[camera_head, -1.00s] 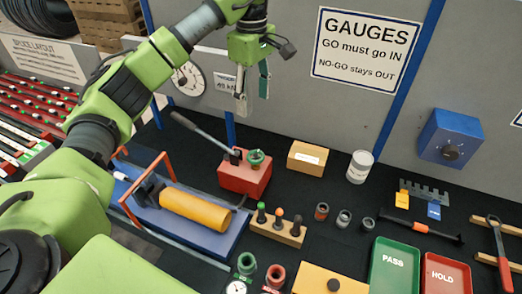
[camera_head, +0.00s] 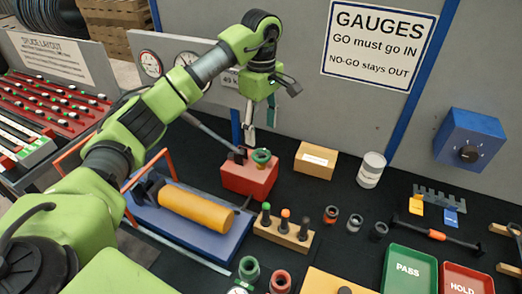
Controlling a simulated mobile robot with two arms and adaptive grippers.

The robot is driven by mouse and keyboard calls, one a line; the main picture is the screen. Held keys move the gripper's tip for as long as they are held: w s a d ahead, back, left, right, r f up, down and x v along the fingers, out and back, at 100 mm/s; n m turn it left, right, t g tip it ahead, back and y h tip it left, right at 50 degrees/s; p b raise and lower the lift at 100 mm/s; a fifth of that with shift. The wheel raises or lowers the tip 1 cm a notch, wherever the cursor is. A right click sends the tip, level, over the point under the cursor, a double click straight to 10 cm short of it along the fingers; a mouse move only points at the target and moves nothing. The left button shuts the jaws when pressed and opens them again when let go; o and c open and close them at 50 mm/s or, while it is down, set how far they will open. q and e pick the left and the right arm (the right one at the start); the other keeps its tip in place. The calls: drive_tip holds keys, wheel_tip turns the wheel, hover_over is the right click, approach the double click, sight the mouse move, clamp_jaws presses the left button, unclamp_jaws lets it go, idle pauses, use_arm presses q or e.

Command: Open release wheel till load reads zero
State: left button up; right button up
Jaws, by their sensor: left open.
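The release wheel (camera_head: 262,156) is a small green wheel on top of the red hand pump (camera_head: 249,179), beside the pump's grey lever (camera_head: 208,133). My left gripper (camera_head: 260,128) is open, its fingers pointing down just above and behind the wheel in the picture. I cannot tell whether a finger touches the pump. Two round white gauges (camera_head: 150,64) (camera_head: 187,60) stand on the grey panel behind my left arm; their readings are too small to tell. My right gripper is not in view.
The blue press bed (camera_head: 190,230) with a yellow cylinder (camera_head: 197,207) lies left of the pump. A cardboard box (camera_head: 315,160) and a white can (camera_head: 371,170) stand to its right. A wooden block with several plugs (camera_head: 284,236) is in front.

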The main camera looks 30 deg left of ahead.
sight(261, 154)
use_arm(q)
wheel_tip(261, 154, down, 8)
drive_tip(key=shift+r+p, duration=0.25)
drive_tip(key=shift+p, duration=0.9)
drive_tip(key=shift+f, duration=0.65)
drive_tip(key=c, duration=1.1)
